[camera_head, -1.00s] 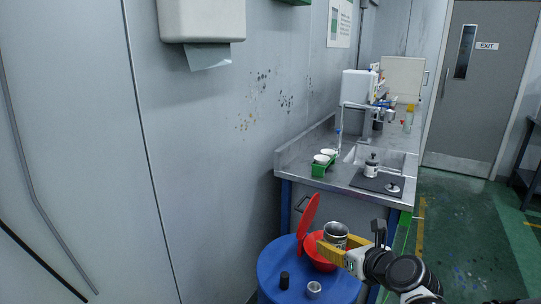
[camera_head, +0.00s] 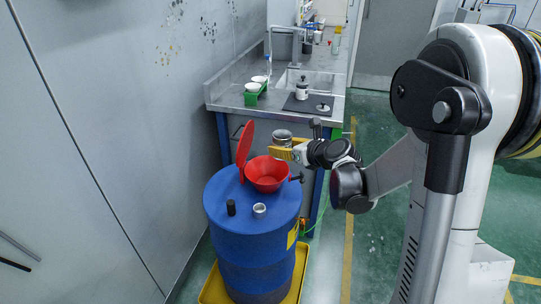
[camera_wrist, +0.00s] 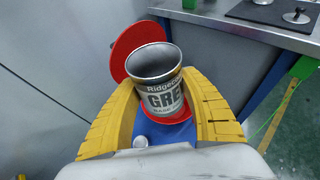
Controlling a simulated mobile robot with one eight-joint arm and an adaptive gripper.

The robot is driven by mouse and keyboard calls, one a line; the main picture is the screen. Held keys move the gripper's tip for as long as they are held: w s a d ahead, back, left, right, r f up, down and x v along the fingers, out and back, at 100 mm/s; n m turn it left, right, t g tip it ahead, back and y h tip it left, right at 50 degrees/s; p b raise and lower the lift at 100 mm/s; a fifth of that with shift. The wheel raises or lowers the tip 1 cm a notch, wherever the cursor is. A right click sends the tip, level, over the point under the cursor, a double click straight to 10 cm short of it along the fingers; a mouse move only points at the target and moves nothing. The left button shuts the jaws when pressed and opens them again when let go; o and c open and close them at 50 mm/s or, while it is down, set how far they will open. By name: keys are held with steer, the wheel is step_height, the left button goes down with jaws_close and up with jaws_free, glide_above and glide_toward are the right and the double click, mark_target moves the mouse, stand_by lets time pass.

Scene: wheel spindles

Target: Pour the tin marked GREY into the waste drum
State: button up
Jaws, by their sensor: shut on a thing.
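The grey metal tin (camera_head: 283,138) is held roughly upright above the back right rim of the red funnel (camera_head: 266,181). In the wrist view its label on the tin (camera_wrist: 160,96) shows "GRE", the rest hidden by a finger. Its top is open and the inside looks grey; I cannot tell how full it is. My gripper's yellow fingers (camera_head: 281,153) are shut around the tin; they also show in the wrist view (camera_wrist: 165,112). The blue waste drum (camera_head: 252,250) stands below, with the funnel set in its top and the red lid (camera_head: 245,146) raised at the left.
A black cap (camera_head: 231,208) and a small light cup (camera_head: 259,210) are on the drum top. The drum stands in a yellow tray (camera_head: 300,262). Behind is the steel sink bench (camera_head: 233,91) with a green rack (camera_head: 257,93). The wall is close at left.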

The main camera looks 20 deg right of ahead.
steer(key=w+d+f, duration=0.7)
steer(key=w+d, duration=0.1)
steer(key=d, duration=0.2)
steer(key=f+n+h, duration=0.1)
steer(key=n+h, duration=0.1)
steer(key=f+n+h, duration=0.2)
steer(key=a+f+n+h, duration=0.1)
steer(key=f+n+h, duration=0.1)
steer(key=n, duration=0.1)
steer(key=shift+w+f+g+h, duration=0.2)
steer(key=shift+g+h, duration=0.1)
steer(key=shift+g, duration=0.1)
steer(key=shift+a, duration=0.15)
steer(key=shift+a+f+n+h, duration=0.1)
steer(key=shift+f+n+h, duration=0.05)
steer(key=shift+n+h, duration=0.5)
steer(key=shift+a+r+n+h, duration=0.1)
steer(key=shift+r+n+h, duration=0.25)
steer(key=shift+n+h, duration=0.15)
